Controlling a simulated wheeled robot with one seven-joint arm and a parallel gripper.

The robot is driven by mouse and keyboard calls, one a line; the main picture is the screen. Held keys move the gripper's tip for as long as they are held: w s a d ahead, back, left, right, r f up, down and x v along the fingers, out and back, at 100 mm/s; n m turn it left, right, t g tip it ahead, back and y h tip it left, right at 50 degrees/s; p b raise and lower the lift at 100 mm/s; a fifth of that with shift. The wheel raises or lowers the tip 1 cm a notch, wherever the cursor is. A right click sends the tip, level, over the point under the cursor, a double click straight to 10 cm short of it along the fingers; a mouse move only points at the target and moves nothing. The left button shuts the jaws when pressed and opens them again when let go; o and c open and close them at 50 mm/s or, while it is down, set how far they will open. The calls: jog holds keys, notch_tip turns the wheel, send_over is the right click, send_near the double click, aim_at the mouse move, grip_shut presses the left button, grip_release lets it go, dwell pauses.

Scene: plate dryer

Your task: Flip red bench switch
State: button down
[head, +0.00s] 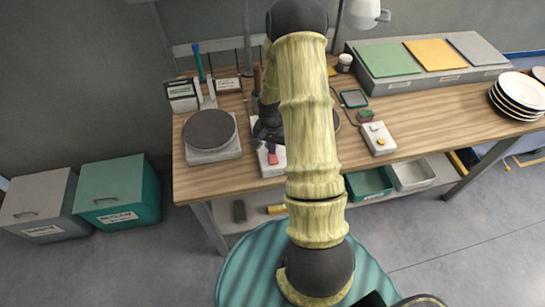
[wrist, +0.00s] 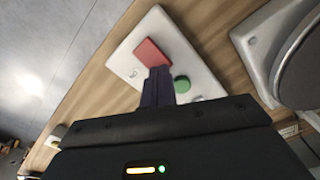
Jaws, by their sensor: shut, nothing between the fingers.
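The red bench switch (wrist: 152,52) is a red rocker on a white switch box (wrist: 125,62), with a round green button (wrist: 182,84) beside it. In the head view the red switch (head: 272,158) shows at the bench's front edge, and its box (head: 278,168) is partly hidden by my arm. My gripper (wrist: 160,70) is shut and empty. Its dark fingertips overlap the near edge of the red switch in the wrist view, between it and the green button. I cannot tell whether they touch. In the head view my gripper is mostly hidden by the arm.
A round dark plate on a white base (head: 210,130) stands left of the switch box. A white box with a yellow button (head: 378,138) lies to the right. Stacked plates (head: 520,92) and a rack with coloured panels (head: 425,62) are farther right. Two bins (head: 118,190) stand on the floor.

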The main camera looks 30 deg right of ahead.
jog(key=shift+f+b, duration=0.4)
jog(key=shift+f, duration=0.15)
jog(key=shift+r, duration=0.15)
jog(key=shift+r+p, duration=2.55)
jog(key=shift+r, duration=0.85)
jog(key=s+a+r+n+t+b, duration=0.2)
jog(key=s+a+r+n+b, duration=0.1)
jog(key=s+a+r+n, duration=0.6)
jog(key=s+a+r, duration=0.3)
jog(key=a+r, duration=0.1)
jog(key=r, duration=0.2)
jog(key=shift+s+a+r+t+b, duration=0.3)
jog(key=shift+r+b, duration=0.05)
jog(key=shift+r, duration=0.05)
